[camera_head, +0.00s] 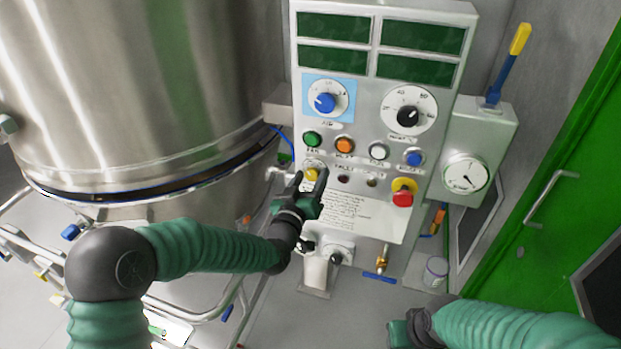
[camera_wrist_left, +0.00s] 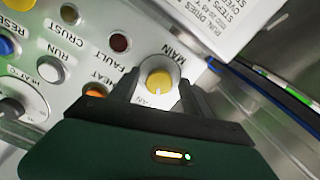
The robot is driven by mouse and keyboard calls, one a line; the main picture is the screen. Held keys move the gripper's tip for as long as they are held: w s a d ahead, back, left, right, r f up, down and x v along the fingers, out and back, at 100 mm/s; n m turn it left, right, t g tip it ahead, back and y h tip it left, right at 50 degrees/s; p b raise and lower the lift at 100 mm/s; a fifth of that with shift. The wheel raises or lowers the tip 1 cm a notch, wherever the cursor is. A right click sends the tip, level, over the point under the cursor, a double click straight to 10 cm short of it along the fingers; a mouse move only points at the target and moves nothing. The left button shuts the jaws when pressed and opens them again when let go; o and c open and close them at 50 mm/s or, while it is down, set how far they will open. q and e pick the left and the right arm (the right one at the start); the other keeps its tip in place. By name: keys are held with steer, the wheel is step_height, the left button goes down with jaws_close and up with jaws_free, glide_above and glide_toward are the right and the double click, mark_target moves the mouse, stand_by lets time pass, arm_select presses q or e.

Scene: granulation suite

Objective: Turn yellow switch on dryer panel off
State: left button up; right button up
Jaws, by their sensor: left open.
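The dryer panel (camera_head: 360,205) is a pale upright box with dials, buttons and dark displays. The yellow switch (camera_head: 311,175) sits at its lower left, below the green button. In the left wrist view the yellow switch (camera_wrist_left: 158,80) is a round knob on a pale plate, with the word MAIN beside it. My left gripper (camera_head: 313,180) is in front of the panel at the switch. In the wrist view its open fingers (camera_wrist_left: 158,90) stand on either side of the knob; contact cannot be told. My right gripper (camera_head: 398,333) is low at the front, its fingers not clear.
A red emergency knob (camera_head: 402,197) on a yellow base is to the right on the panel. Green (camera_head: 312,139), orange (camera_head: 345,145), white and blue buttons sit above. A large steel vessel (camera_head: 150,90) stands left, and a green door (camera_head: 570,170) is right.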

arm_select(q)
steer(key=b+v, duration=0.1)
steer(key=v, duration=1.5)
steer(key=shift+s, duration=0.4)
steer(key=shift+a, duration=0.1)
